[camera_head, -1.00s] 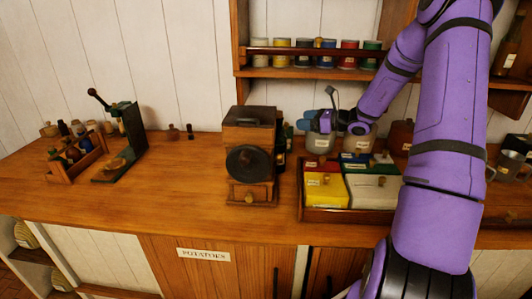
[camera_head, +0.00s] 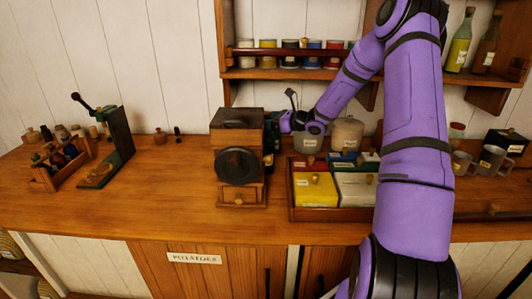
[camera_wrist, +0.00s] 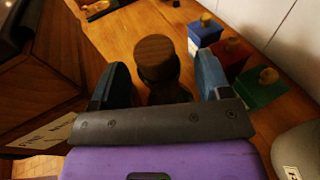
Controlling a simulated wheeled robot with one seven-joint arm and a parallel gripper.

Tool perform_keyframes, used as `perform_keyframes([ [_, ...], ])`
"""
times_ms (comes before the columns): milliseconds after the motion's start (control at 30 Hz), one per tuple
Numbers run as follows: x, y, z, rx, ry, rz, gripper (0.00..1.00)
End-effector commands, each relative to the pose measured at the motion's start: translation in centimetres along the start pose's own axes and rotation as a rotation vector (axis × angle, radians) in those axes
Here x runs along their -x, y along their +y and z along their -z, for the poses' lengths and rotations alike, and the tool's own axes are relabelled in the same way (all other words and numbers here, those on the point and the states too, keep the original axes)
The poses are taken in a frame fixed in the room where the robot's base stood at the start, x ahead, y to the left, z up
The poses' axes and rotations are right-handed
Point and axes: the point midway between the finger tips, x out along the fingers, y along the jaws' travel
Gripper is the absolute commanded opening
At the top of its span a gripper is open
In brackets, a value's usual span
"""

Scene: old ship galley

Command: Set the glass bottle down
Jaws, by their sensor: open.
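The glass bottle is dark with a round brown cork (camera_wrist: 156,57). It stands upright between my gripper's fingers in the wrist view. My gripper (camera_wrist: 162,82) is open, with one blue finger on each side of the bottle. I cannot tell whether either finger touches it. The bottle's lower part is hidden by my gripper. In the head view my gripper (camera_head: 286,122) is low over the counter, just right of the wooden grinder (camera_head: 238,135). Dark glass shows partly behind the grinder's right side there.
A tray (camera_head: 330,214) of coloured lidded boxes lies right of the grinder. Lidded jars (camera_head: 346,134) stand behind it and mugs (camera_head: 492,160) to the far right. Blue, red and green boxes (camera_wrist: 228,55) are close to my right finger.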

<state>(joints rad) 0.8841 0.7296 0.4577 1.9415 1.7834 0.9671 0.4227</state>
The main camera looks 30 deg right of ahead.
Motion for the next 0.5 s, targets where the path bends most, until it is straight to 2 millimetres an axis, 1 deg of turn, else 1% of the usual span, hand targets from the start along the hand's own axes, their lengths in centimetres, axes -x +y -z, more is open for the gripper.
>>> perform_keyframes([
  [33,-0.69,0.05,0.0,0.0,-0.001,-0.002,0.71],
  [100,-1.2,0.05,-0.04,0.0,-0.001,-0.002,0.71],
  [300,-1.3,0.01,-0.04,0.0,-0.001,0.0,0.71],
  [333,-1.3,0.02,-0.04,0.0,0.0,0.0,0.69],
  [367,-1.29,0.01,-0.04,0.001,0.0,0.0,0.62],
  [400,-1.29,0.02,-0.04,0.001,0.0,0.0,0.52],
  [467,-1.28,0.01,-0.03,0.0,0.0,0.0,0.39],
  [500,-1.27,0.01,-0.03,0.0,0.0,0.0,0.29],
])
